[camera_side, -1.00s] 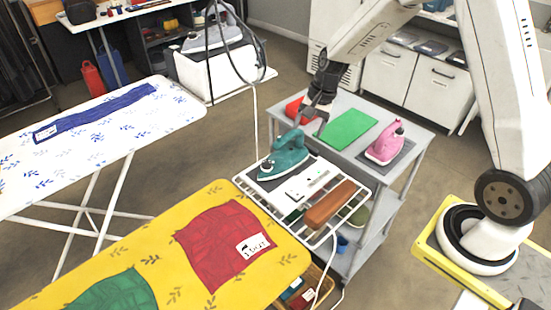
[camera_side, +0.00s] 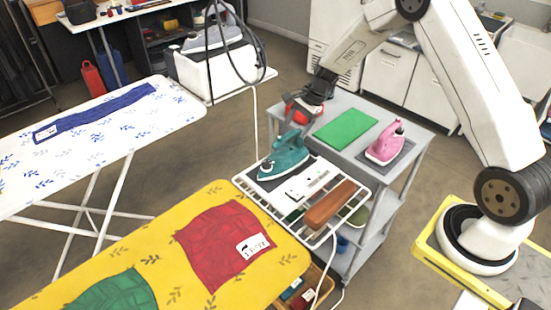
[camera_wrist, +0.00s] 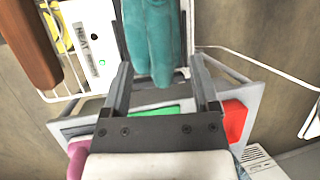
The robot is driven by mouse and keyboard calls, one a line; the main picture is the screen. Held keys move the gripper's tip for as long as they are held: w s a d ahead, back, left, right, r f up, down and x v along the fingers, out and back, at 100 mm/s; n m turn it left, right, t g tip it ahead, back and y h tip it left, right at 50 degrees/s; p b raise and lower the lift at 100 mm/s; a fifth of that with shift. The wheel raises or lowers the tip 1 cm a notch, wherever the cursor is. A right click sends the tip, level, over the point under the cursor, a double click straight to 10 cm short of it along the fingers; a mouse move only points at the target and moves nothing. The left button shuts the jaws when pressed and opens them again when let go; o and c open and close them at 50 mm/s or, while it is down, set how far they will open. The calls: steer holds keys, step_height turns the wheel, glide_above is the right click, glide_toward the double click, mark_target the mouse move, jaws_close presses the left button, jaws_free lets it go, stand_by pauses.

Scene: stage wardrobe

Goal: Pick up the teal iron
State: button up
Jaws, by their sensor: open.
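The teal iron (camera_side: 285,158) rests on a dark pad on the white wire rack at the end of the yellow ironing board. In the wrist view the iron (camera_wrist: 152,36) shows as a teal shape ahead of and partly between the fingers. My gripper (camera_side: 290,130) is beside and just above the handle end of the iron, on its cart side. In the wrist view my gripper (camera_wrist: 158,72) has its two fingers apart. Whether a finger touches the iron is hard to tell.
A pink iron (camera_side: 385,143), a green cloth (camera_side: 346,128) and a red object (camera_side: 296,108) are on the grey cart (camera_side: 412,130). A brown wooden block (camera_side: 330,205) and a white labelled box (camera_side: 305,184) lie on the wire rack (camera_side: 357,197). The yellow board (camera_side: 170,218) holds folded cloths.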

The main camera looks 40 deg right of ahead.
mark_target(289, 139)
steer(key=shift+x, duration=2.85)
steer(key=shift+d, duration=0.1)
steer(key=shift+c, duration=0.2)
steer(key=shift+w, duration=0.1)
jaws_close()
